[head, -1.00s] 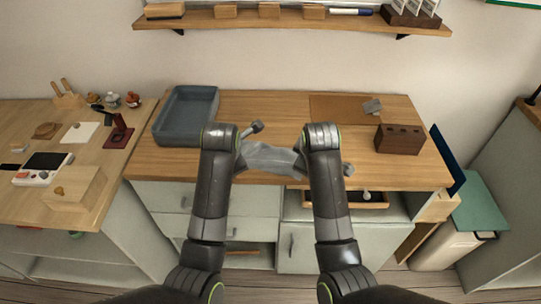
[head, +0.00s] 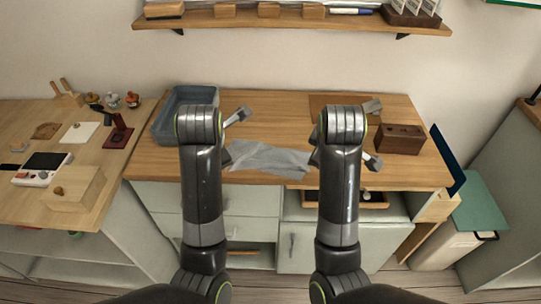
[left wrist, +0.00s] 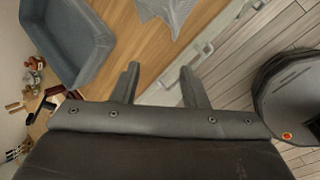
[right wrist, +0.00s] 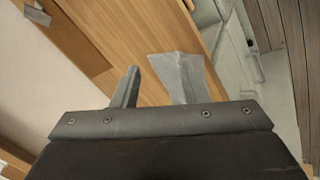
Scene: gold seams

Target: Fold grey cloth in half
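The grey cloth (head: 268,160) lies wrinkled near the front edge of the wooden worktop, between my two grippers in the head view. My left gripper (left wrist: 160,82) is open and empty, just off the cloth's left end. The cloth shows beyond its fingers in the left wrist view (left wrist: 168,14). My right gripper (right wrist: 158,85) is open at the cloth's right end. In the right wrist view the cloth (right wrist: 178,72) reaches in between the fingers and covers most of the right-hand one. I cannot tell whether it touches that finger. My arms partly hide both grippers in the head view.
A blue-grey tray (head: 163,128) stands at the worktop's left. A dark wooden block with holes (head: 400,139) stands at the right, near a small grey object (head: 372,106) on a brown mat (head: 330,104). A drawer (head: 376,200) below is partly open. The worktop behind the cloth is clear.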

